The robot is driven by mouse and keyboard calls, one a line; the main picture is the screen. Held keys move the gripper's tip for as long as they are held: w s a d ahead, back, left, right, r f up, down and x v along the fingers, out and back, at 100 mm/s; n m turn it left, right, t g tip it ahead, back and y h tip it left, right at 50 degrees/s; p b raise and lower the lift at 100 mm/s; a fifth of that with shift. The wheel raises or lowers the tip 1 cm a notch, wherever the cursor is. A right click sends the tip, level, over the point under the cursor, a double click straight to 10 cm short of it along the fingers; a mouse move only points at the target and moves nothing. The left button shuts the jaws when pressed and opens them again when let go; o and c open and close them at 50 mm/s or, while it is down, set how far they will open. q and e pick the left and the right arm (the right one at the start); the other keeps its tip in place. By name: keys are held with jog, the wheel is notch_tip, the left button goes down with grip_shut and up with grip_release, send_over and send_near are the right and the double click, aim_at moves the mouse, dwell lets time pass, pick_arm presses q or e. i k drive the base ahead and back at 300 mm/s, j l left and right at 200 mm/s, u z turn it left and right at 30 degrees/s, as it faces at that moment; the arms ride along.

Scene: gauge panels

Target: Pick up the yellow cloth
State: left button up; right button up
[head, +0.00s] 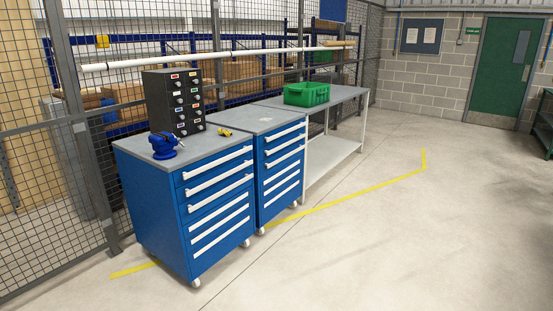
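I cannot make out a yellow cloth for certain. A small yellow item (225,132) lies on the grey top of the blue drawer cabinets, right of the black drawer unit; it is too small to tell what it is. Neither of my grippers is in view.
The near blue cabinet (215,205) carries a blue vise (163,145) and a black drawer unit (174,101). A green crate (307,94) stands on the grey bench (352,94) behind. A mesh fence (90,150) runs along the left.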

aim_at(226, 132)
jog(key=i, duration=2.45)
